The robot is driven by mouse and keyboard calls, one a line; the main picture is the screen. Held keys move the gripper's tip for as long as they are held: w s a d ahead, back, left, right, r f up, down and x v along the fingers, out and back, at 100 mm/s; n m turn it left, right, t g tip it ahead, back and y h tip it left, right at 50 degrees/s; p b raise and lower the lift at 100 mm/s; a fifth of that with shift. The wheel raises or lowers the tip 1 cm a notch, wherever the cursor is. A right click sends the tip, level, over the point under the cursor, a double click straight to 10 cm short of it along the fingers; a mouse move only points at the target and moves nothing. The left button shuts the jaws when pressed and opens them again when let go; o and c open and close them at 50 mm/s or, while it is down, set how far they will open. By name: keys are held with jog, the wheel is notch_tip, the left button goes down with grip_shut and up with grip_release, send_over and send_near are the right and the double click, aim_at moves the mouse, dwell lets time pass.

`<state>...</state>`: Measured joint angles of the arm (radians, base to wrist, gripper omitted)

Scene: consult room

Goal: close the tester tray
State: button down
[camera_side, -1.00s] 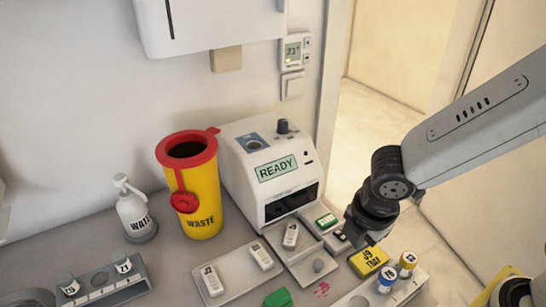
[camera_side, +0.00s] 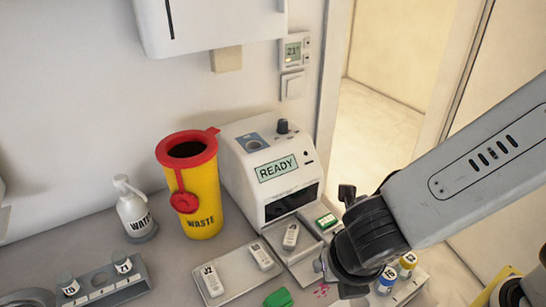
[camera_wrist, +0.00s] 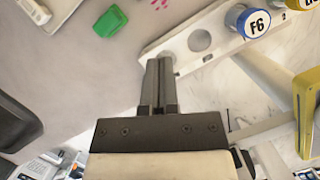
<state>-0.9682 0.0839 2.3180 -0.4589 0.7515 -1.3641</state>
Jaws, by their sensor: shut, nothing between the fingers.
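The white tester (camera_side: 262,170) stands against the wall, its screen reading READY. Its tray (camera_side: 302,252) sticks out at the front, open, with a white cassette (camera_side: 290,237) lying on it. My wrist covers the near right part of the tray area in the side view, and my fingers are hidden there. In the wrist view my gripper (camera_wrist: 158,64) is shut and empty, with its fingertips over the edge of a white vial rack (camera_wrist: 200,42). There the tip area is clearly apart from the tray.
A yellow waste bin (camera_side: 203,205) stands left of the tester. Capped vials (camera_side: 387,278) stand at the right. A water bottle (camera_side: 134,212) is at the left.

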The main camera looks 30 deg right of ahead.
aim_at(289, 238)
jog(key=x, duration=0.9)
jog(key=shift+d+f, duration=0.1)
jog(key=shift+f, duration=0.1)
jog(key=shift+w+d+f, duration=0.15)
jog(key=shift+w, duration=0.25)
jog(key=shift+w+d+f, duration=0.1)
jog(key=shift+w+d, duration=0.1)
jog(key=shift+w, duration=0.15)
jog(key=shift+w+d+f, duration=0.1)
jog(key=shift+w+d, duration=0.15)
jog(key=shift+w, duration=0.3)
jog(key=shift+w+d+f, duration=0.1)
jog(key=shift+w+d, duration=0.15)
jog(key=shift+w, duration=0.25)
jog(key=shift+w, duration=0.1)
jog(key=w, duration=1)
jog(key=shift+w, duration=0.35)
jog(key=shift+s, duration=0.1)
